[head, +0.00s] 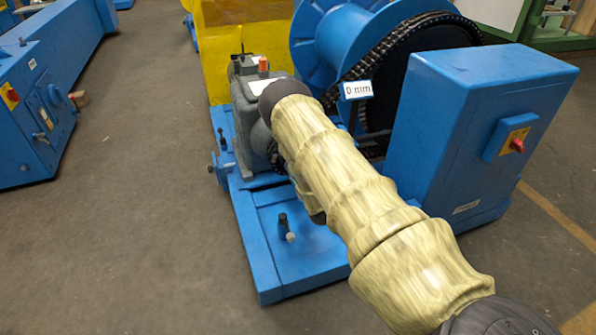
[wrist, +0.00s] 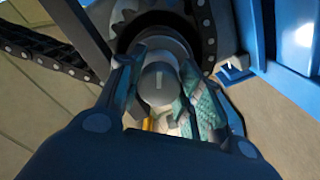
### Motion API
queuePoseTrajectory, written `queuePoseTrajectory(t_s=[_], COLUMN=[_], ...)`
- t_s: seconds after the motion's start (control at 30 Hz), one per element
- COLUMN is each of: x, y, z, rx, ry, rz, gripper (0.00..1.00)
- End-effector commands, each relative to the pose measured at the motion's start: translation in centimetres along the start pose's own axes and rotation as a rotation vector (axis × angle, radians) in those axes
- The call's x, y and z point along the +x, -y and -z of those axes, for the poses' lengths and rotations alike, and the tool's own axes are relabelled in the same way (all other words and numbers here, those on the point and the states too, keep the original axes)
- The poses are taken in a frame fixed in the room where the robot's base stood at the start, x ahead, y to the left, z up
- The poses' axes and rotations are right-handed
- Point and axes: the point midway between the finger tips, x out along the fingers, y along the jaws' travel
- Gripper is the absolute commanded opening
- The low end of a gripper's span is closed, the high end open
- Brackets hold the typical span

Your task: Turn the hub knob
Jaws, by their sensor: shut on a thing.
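In the wrist view the hub knob (wrist: 158,84) is a grey round cap with a pale line mark on its face, in front of a dark toothed sprocket. My gripper (wrist: 165,108) is around the knob, with one finger on each side, and is shut on it. In the head view my arm in its tan sleeve reaches to the grey motor housing (head: 244,112), and it hides the knob and my fingertips. The chain (wrist: 205,30) runs beside the sprocket. A tag reading "0 mm" (head: 357,90) hangs by the chain and large wheel.
A blue cabinet (head: 460,130) with a red switch stands right of my arm. The blue base plate (head: 290,265) carries a small lever (head: 286,228). A yellow guard (head: 240,30) stands behind. Open floor (head: 130,200) lies to the left.

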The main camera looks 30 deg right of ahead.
Motion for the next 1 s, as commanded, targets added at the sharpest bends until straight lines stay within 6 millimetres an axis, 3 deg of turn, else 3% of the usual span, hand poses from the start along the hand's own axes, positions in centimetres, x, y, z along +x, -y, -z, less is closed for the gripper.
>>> queuePoseTrajectory(t_s=[0.43,0.47,0.57,1.0], x=[-0.11,-0.11,-0.1,-0.58], y=[0.07,0.07,0.07,0.09], z=[-0.18,-0.18,-0.15,-0.04], rx=[0.01,0.01,0.01,0.01], ry=[0.003,0.003,0.003,0.001], rz=[0.001,0.001,0.001,0.001], gripper=[0.12,0.38,0.56,0.58])
